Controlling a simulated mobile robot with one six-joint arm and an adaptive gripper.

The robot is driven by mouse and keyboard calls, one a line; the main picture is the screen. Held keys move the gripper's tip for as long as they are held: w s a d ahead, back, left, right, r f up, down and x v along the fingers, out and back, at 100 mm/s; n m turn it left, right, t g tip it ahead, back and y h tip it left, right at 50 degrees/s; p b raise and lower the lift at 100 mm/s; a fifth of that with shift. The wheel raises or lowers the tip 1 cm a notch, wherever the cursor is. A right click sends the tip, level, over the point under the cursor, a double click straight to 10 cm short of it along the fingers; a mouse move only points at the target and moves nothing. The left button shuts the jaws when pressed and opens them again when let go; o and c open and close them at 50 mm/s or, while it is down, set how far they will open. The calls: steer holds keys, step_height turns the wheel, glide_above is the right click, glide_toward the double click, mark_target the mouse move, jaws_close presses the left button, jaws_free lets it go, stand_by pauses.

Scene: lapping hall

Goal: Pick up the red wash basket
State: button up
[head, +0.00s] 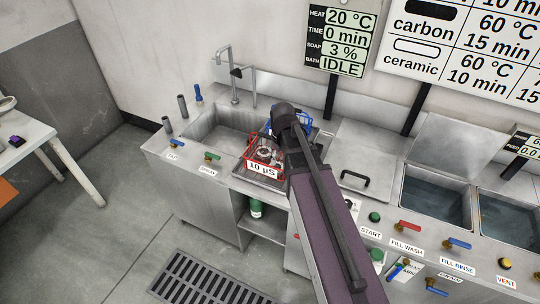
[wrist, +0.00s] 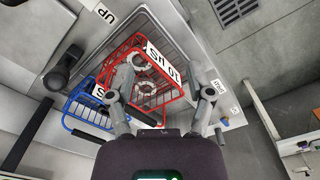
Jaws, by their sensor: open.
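The red wash basket (head: 262,167) is a wire basket with a white "10 µS" label, standing on the drain area right of the sink. Ring-shaped parts lie inside it. In the wrist view the red basket (wrist: 160,62) is ahead of my gripper (wrist: 163,97). The gripper's two fingers are spread wide and empty, with the basket's near part showing between them. Whether a finger touches it I cannot tell. In the head view my arm hides the fingers and part of the basket's right side.
A blue wire basket (head: 303,122) stands close behind the red one; it also shows at the left in the wrist view (wrist: 83,112). A sink (head: 215,130) with a tap lies left. A lid with a black handle (head: 354,178) and water-filled tanks (head: 435,200) lie right.

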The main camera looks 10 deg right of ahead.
mark_target(270, 136)
steer(key=w+r+n+p, duration=0.2)
steer(key=w+r+n, duration=0.1)
steer(key=w, duration=0.6)
steer(key=w+r+n+p, duration=0.3)
steer(key=w+n, duration=0.1)
steer(key=w, duration=0.6)
steer(key=shift+w, duration=0.15)
steer(key=shift+f, duration=0.1)
step_height(270, 136, down, 8)
steer(key=b, duration=0.8)
steer(key=shift+f+b, duration=0.25)
steer(key=shift+b, duration=0.1)
steer(key=shift+f+b, duration=2.6)
jaws_close()
